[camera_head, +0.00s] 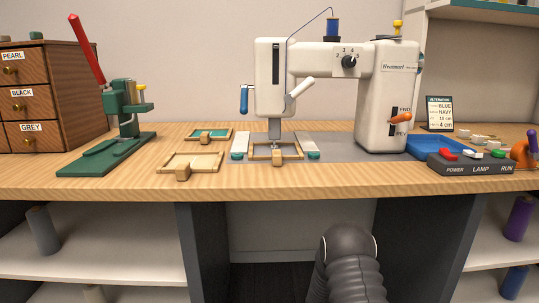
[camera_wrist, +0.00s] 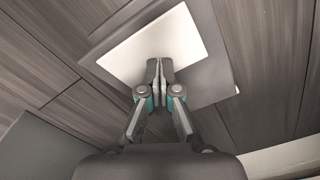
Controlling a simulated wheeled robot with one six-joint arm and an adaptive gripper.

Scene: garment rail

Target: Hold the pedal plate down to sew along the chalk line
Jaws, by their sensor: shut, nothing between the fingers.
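The pedal plate (camera_wrist: 190,40) is a pale square on a wider grey base (camera_wrist: 222,75) on the floor in the wrist view. My gripper (camera_wrist: 160,66) is shut and empty, its fingertips pointing at the plate and overlapping its near part. I cannot tell whether they touch it. The white sewing machine (camera_head: 395,100) stands on the bench in the head view, with blue thread (camera_head: 333,28) on top. A wooden frame (camera_head: 262,158) lies under its needle. The chalk line cannot be made out. My gripper and the pedal are hidden in the head view.
Dark floorboards (camera_wrist: 60,40) surround the pedal. The bench front edge (camera_head: 300,192) and dark uprights (camera_head: 205,250) bound the space below. A switch box (camera_head: 480,168), green press (camera_head: 125,140), second frame (camera_head: 205,163) and drawer cabinet (camera_head: 45,95) stand on the bench.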

